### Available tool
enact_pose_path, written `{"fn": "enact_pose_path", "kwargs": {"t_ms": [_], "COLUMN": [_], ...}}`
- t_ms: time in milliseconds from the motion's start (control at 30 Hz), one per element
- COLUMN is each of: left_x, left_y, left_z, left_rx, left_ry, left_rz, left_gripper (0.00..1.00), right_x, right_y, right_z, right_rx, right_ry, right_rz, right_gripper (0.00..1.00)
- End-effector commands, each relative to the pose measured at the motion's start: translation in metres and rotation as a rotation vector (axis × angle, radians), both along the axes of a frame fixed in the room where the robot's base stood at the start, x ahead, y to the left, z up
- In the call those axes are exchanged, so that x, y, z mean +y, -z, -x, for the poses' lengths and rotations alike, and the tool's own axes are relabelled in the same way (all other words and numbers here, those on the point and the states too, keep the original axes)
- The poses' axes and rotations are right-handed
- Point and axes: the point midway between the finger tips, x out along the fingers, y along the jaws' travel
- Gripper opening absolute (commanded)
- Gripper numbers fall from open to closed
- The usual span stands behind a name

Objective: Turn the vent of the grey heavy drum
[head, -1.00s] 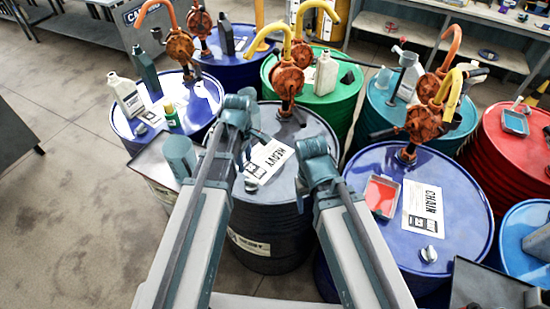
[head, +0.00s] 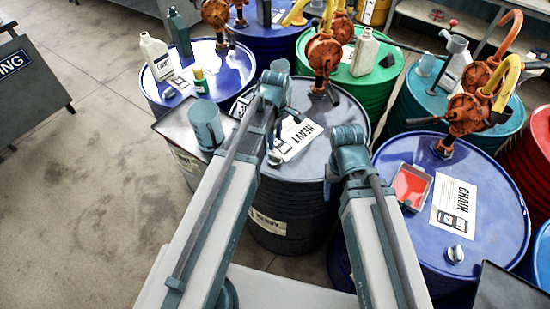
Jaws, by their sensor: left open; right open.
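The grey heavy drum (head: 285,205) stands upright in the middle of the head view, with a white HEAVY label (head: 300,137) on its lid. Its vent, a small silver cap (head: 274,158), sits on the lid near the label, close beside my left forearm, which hides part of the lid. My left gripper (head: 287,110) is over the lid, open and empty, beyond the vent; its fingers are small and hard to make out. My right gripper (head: 329,184) is open and empty at the lid's right side; its fingers are partly hidden by its wrist.
A rusty hand pump (head: 324,55) stands on the heavy drum's far side. The blue CHAIN drum (head: 480,190) is close on the right, with a red tray (head: 410,186) on its lid. A teal cup (head: 206,127) stands on the left. The floor at left (head: 90,190) is clear.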

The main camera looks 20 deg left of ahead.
Motion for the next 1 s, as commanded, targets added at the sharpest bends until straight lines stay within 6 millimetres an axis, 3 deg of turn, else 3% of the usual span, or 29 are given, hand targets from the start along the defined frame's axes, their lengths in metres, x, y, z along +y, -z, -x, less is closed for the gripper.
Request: {"fn": "enact_pose_path", "kwargs": {"t_ms": [33, 500, 900, 1000], "left_x": [0.0, 0.0, 0.0, 0.0], "left_y": [0.015, 0.075, 0.08, 0.08], "left_z": [0.0, 0.0, 0.0, 0.0], "left_rx": [0.0, 0.0, 0.0, 0.0], "left_ry": [0.0, 0.0, 0.0, 0.0], "left_rz": [0.0, 0.0, 0.0, 0.0], "left_gripper": [0.5, 0.5, 0.5, 0.36], "right_x": [0.0, 0.0, 0.0, 0.0], "right_y": [0.015, 0.075, 0.08, 0.08], "right_z": [0.0, 0.0, 0.0, 0.0], "right_rx": [0.0, 0.0, 0.0, 0.0], "right_ry": [0.0, 0.002, 0.002, 0.002], "right_rz": [0.0, 0.0, 0.0, 0.0], "right_gripper": [0.68, 0.68, 0.68, 0.68]}}
